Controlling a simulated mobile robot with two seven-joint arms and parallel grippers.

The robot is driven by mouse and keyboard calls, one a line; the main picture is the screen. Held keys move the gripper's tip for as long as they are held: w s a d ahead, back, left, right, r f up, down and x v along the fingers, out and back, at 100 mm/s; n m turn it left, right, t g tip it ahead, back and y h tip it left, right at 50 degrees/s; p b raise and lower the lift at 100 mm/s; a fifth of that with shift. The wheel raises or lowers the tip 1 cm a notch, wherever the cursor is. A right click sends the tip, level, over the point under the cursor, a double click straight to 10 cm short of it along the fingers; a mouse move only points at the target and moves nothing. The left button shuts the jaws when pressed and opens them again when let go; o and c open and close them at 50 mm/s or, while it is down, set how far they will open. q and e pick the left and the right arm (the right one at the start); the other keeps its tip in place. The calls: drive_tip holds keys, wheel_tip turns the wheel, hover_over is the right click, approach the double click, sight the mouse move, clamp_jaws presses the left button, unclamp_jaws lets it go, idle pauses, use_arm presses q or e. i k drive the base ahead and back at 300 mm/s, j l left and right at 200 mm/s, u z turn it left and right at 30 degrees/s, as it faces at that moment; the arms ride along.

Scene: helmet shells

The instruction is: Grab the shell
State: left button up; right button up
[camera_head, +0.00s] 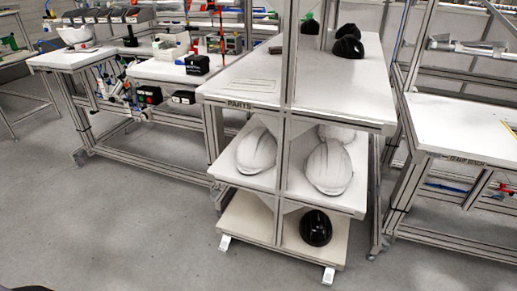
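Several white helmet shells rest on the middle shelf of a parts rack. One white shell (257,151) sits left of the rack's front post, and another white shell (328,167) sits right of it. A further white shell (336,132) is partly hidden behind the right one. A black shell (316,228) lies on the bottom shelf. Black rounded items (348,46) stand at the back of the top shelf; at this size I cannot tell if they are shells. Neither of my grippers shows in the head view.
The rack's top shelf (330,95) has a "PARTS" label and a mostly bare front. A metal post (286,110) stands before the shelves. Workbenches stand left (150,68) and right (470,130). The grey floor (120,220) in front is clear.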

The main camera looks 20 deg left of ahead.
sight(257, 152)
drive_tip(key=i+j+z, duration=0.45)
drive_tip(key=i+j, duration=0.85)
